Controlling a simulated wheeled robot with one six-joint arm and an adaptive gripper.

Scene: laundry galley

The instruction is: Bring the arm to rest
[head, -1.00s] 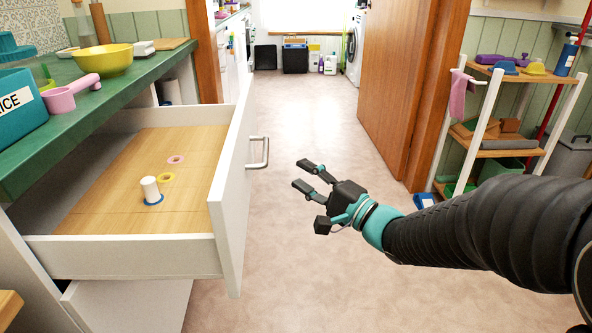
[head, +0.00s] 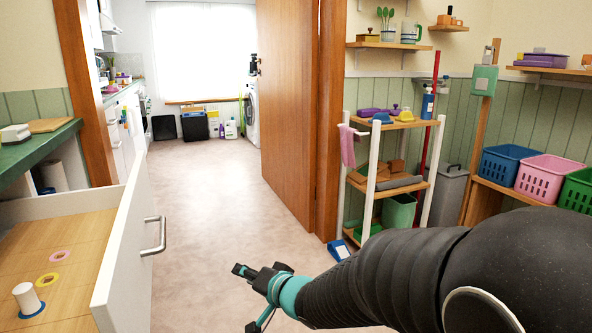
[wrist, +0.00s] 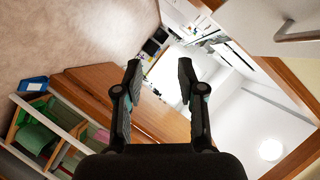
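My gripper (head: 243,270) is out in front of me over the open floor, to the right of the open drawer (head: 122,250). In the wrist view my gripper (wrist: 159,75) has its two fingers apart with nothing between them. My arm reaches in from the lower right of the head view. No object is held. Part of the gripper is hard to make out in the head view.
A shelf rack (head: 371,185) and wooden door (head: 290,120) stand beyond my arm. The floor (head: 200,200) ahead is clear.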

